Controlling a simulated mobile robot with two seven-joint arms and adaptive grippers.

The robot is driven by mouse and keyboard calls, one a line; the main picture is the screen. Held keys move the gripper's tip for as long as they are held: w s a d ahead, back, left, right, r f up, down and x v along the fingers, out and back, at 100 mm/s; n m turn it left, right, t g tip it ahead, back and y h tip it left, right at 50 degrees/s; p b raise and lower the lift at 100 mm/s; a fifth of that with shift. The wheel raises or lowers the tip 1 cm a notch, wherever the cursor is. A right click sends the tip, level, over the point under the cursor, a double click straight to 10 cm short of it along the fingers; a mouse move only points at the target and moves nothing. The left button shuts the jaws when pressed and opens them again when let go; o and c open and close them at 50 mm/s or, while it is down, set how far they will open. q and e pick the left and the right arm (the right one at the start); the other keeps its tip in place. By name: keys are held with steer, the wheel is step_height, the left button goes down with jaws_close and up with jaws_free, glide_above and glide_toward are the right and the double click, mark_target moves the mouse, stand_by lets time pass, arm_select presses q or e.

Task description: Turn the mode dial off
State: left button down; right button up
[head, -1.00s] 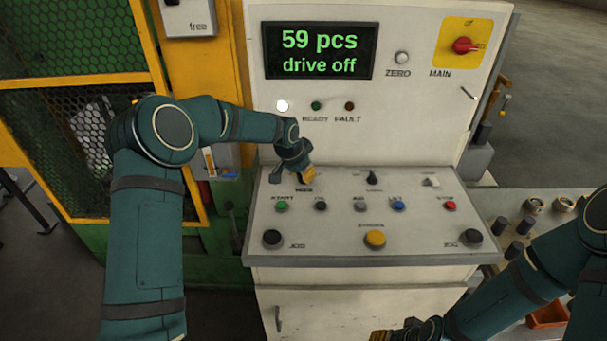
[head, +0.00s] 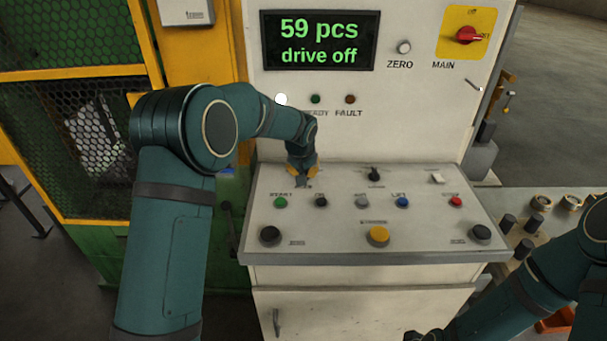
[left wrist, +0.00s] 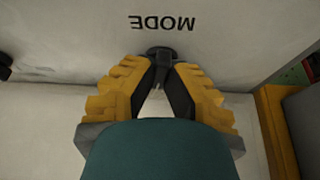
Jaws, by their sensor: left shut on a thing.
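The mode dial (left wrist: 160,54) is a small dark knob on the pale panel, beside the upside-down word MODE in the left wrist view. My left gripper (left wrist: 161,70) has its yellow-backed fingers closed on the dial from both sides. In the head view my left gripper (head: 301,177) points down at the upper left of the sloping control panel (head: 340,260) and hides the dial. I cannot read the dial's setting. My right arm shows at the lower right of the head view, but its fingers are not visible.
The sloping panel also carries a green button (head: 280,202), a blue button (head: 402,202), a red button (head: 456,201), a yellow button (head: 378,235) and another dark knob (head: 374,173). The display (head: 318,41) reads "59 pcs drive off". The red main switch (head: 466,35) is at the upper right.

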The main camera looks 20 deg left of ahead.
arm_select(q)
steer(key=shift+s+f+n+y, duration=0.15)
steer(key=shift+n+y, duration=0.15)
steer(key=shift+n, duration=0.5)
steer(key=c, duration=1)
jaws_free()
steer(key=v, duration=1.2)
steer(key=shift+w, duration=0.25)
